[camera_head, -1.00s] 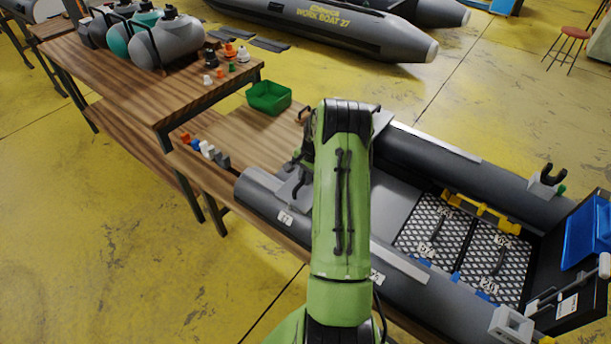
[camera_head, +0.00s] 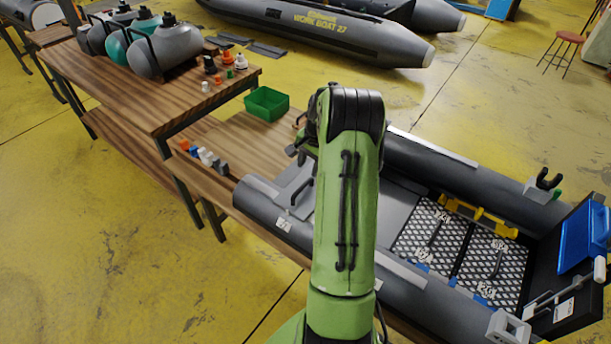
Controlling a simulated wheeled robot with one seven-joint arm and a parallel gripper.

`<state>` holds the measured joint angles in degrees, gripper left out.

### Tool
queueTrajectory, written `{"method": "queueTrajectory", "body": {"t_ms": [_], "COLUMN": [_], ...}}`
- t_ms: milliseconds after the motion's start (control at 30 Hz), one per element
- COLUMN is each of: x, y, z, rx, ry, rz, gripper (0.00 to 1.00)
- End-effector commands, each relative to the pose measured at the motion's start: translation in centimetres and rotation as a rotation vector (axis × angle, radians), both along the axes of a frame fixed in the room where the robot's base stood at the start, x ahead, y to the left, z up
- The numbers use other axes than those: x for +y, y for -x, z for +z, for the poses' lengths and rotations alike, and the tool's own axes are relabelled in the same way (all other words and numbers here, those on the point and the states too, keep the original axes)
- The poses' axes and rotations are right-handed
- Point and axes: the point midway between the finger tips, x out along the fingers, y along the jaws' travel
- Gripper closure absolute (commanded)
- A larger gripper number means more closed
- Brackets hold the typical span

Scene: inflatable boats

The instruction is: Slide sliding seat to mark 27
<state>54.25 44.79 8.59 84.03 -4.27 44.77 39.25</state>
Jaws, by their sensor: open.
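The grey inflatable boat (camera_head: 450,165) lies on the right half of the view. A grey seat plate (camera_head: 293,186) with a black handle shows left of my arm, across the boat's left end; I take it for the sliding seat. Its middle is hidden behind my arm. A small white mark label (camera_head: 284,225) sits on the near tube, but its number is too blurred to read. My gripper (camera_head: 302,149) is mostly hidden behind my green arm; only small dark parts show at the arm's left edge, over the seat area. I see nothing held in it.
Patterned floor panels (camera_head: 430,238), a yellow part (camera_head: 478,218) and a blue case (camera_head: 588,238) are in the boat's right part. A wooden bench (camera_head: 150,90) with grey and teal tanks stands at upper left. A green bin (camera_head: 267,104) and small coloured parts lie on the lower wooden surface.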

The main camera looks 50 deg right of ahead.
Motion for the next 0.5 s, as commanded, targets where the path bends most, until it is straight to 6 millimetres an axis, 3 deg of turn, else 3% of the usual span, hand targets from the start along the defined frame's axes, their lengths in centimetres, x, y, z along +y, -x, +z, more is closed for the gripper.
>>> {"method": "queueTrajectory", "body": {"t_ms": [33,200,500], "x": [-0.1,-0.1,-0.1], "y": [0.3,0.9,1.2], "z": [1.6,5.1,6.2], "rx": [-0.002,-0.003,0.000], "ry": [0.004,0.003,-0.001], "rz": [-0.002,-0.001,0.000], "gripper": [0.58,0.58,0.58]}}
